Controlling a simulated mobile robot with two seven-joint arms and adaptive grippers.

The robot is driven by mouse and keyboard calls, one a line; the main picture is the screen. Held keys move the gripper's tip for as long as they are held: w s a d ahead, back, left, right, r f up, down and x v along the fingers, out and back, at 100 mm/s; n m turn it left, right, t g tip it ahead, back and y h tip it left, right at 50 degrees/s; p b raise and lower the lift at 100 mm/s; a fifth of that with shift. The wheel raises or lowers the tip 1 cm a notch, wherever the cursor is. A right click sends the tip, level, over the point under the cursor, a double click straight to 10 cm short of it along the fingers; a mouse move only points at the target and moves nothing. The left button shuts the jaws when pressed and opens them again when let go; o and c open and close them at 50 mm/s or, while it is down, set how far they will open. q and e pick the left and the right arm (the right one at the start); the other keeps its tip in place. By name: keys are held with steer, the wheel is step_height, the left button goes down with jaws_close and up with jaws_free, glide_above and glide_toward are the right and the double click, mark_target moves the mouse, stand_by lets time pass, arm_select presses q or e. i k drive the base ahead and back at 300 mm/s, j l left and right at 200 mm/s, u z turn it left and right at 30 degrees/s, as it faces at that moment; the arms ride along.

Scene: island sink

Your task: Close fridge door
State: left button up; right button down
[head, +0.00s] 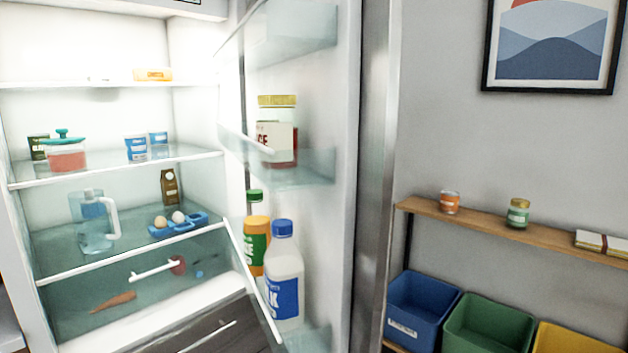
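The fridge door (375,190) stands open on the right side of the fridge (195,60), swung well away from it. Its inner side faces me, with a jar with a yellow lid (277,102) on a middle shelf and a milk bottle (286,272) and an orange-and-green bottle (257,245) on a lower shelf. The door's outer face and its handle are hidden. The fridge interior is lit and in plain view. Neither of my grippers shows in the head view.
Inside the fridge are a water jug (91,232), an egg holder (172,229), tubs and a carrot (113,302). Right of the door, a wooden wall shelf (480,220) holds jars above blue (421,305), green and yellow bins. A framed picture (550,45) hangs above.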

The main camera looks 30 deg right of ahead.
mark_target(340, 59)
steer(key=k+l, duration=0.1)
steer(key=l, duration=1.1)
steer(key=k+l+u, duration=0.1)
steer(key=l, duration=0.5)
